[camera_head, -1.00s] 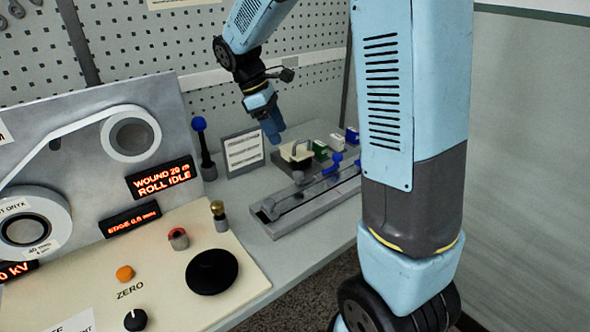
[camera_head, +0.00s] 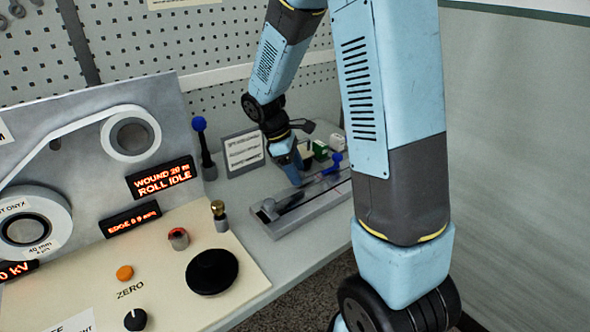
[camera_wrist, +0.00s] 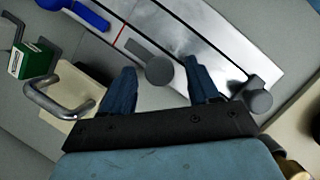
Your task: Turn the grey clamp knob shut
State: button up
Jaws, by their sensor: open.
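In the wrist view a grey round knob (camera_wrist: 159,70) shows on the pale metal rail (camera_wrist: 215,40), between the two blue fingers of my gripper (camera_wrist: 160,82). The fingers are spread on either side of it, and I cannot tell whether they touch it. A second grey knob (camera_wrist: 259,101) sits at the rail's end, right of the fingers. The end knob (camera_head: 268,206) shows there, while the knob between the fingers is hidden or too small to tell.
A blue-handled lever (camera_head: 333,162) stands on the rail, also in the wrist view (camera_wrist: 88,14). A cream block with a metal handle (camera_wrist: 60,103) and a green box (camera_wrist: 30,60) lie left of the fingers. A blue-topped post (camera_head: 203,150) and a sign (camera_head: 244,151) stand behind.

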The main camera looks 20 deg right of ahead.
jog(key=shift+c, duration=0.3)
jog(key=c, duration=0.9)
jog(key=shift+a, duration=0.15)
jog(key=shift+c, duration=0.3)
